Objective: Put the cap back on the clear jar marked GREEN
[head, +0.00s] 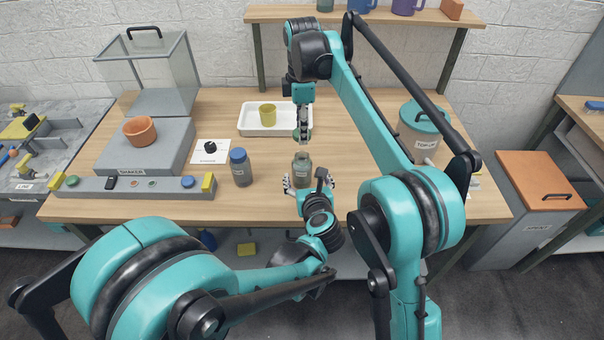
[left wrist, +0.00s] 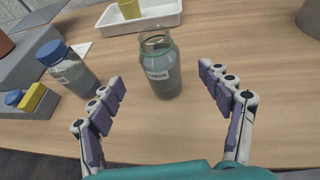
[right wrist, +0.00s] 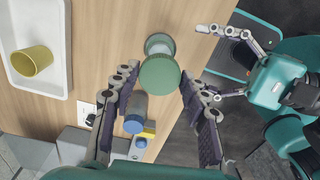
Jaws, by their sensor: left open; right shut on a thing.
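The clear jar marked GREEN (left wrist: 160,75) stands upright and uncapped on the table, with greenish contents; it also shows in the head view (head: 302,170). My left gripper (left wrist: 162,76) is open, its fingertips spread on either side of the jar without visible contact. My right gripper (head: 302,122) points down above the jar, shut on the green cap (right wrist: 160,73). In the right wrist view the cap sits between the fingertips and partly covers the jar (right wrist: 158,42) below it. The cap is apart from the jar's mouth in the head view.
A blue-capped bottle (head: 241,168) stands left of the jar. A white tray (head: 247,131) with a yellow cup (head: 267,115) lies behind. The shaker (head: 147,152) is at the left, a lidded teal bin (head: 423,130) at the right. The tabletop between jar and bin is mostly clear.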

